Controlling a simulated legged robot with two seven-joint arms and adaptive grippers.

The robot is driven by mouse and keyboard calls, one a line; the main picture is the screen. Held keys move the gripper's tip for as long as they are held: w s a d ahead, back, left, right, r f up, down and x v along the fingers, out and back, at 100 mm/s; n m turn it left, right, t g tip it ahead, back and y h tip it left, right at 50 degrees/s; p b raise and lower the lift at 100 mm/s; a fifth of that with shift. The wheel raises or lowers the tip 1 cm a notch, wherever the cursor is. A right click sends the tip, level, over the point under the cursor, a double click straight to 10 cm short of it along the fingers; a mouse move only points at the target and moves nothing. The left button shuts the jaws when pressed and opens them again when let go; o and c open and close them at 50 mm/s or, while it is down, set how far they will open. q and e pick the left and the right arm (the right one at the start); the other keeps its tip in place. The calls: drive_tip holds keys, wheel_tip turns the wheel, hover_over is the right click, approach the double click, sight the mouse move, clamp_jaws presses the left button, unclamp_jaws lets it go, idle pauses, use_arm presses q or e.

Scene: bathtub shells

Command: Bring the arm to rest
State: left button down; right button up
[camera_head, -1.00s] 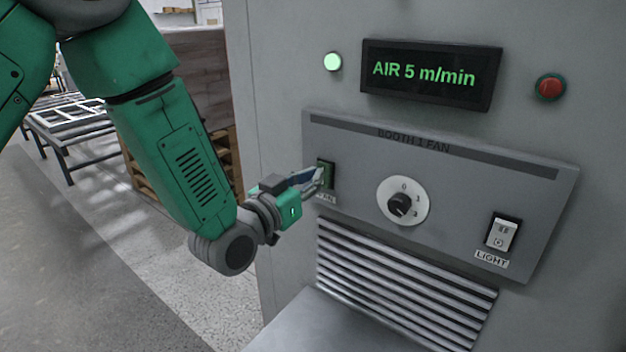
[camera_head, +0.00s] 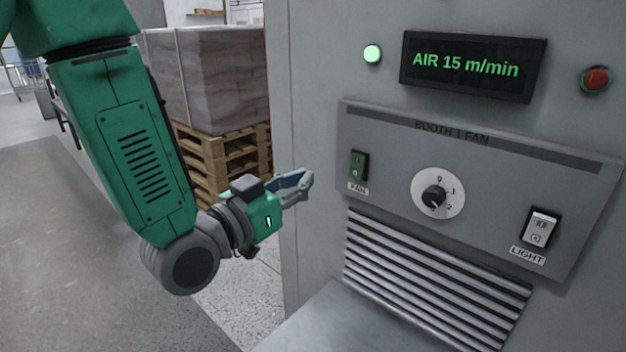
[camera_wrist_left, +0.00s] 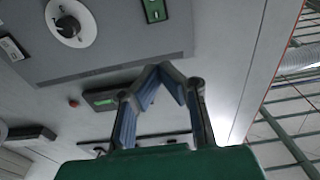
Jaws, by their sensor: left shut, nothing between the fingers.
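My left gripper (camera_head: 304,184) is shut and empty, and it stands apart from the panel, left of the green FAN rocker switch (camera_head: 358,165). In the left wrist view its fingertips (camera_wrist_left: 160,68) meet below the FAN switch (camera_wrist_left: 154,10). The grey BOOTH 1 FAN panel (camera_head: 480,155) also carries a black dial (camera_head: 434,196) on a white disc and a white LIGHT rocker switch (camera_head: 541,228). The display (camera_head: 470,66) reads AIR 15 m/min. My right gripper is not in view.
A green lamp (camera_head: 372,55) is lit and a red button (camera_head: 596,79) sits at the upper right. Louvres (camera_head: 430,280) and a grey ledge (camera_head: 340,325) lie below the panel. Wrapped goods (camera_head: 215,80) stand on wooden pallets (camera_head: 222,160) behind my arm. Open floor (camera_head: 60,230) lies to the left.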

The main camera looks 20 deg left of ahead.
use_arm(q)
drive_tip(key=s+a+f+n+g+y+b, duration=0.1)
drive_tip(key=s+f+g+b, duration=0.15)
drive_tip(key=f, duration=0.75)
drive_tip(key=s+a+f+g+y+b, duration=0.1)
drive_tip(key=s+f+g, duration=0.2)
drive_tip(key=f, duration=0.7)
drive_tip(key=s+a+f+n+g+y+b, duration=0.1)
drive_tip(key=s+a+f+g+y+b, duration=0.15)
drive_tip(key=f, duration=0.75)
drive_tip(key=s+a+f+g+y+b, duration=0.1)
drive_tip(key=s+f+g, duration=0.3)
drive_tip(key=s+f, duration=0.6)
drive_tip(key=s+a+f+n+g+y+b, duration=0.1)
drive_tip(key=s+f+g, duration=0.4)
drive_tip(key=s+f, duration=0.5)
drive_tip(key=shift+s+a+f+b, duration=0.2)
drive_tip(key=shift+s+a+b, duration=0.35)
drive_tip(key=shift+a+b, duration=0.35)
drive_tip(key=shift+a, duration=0.1)
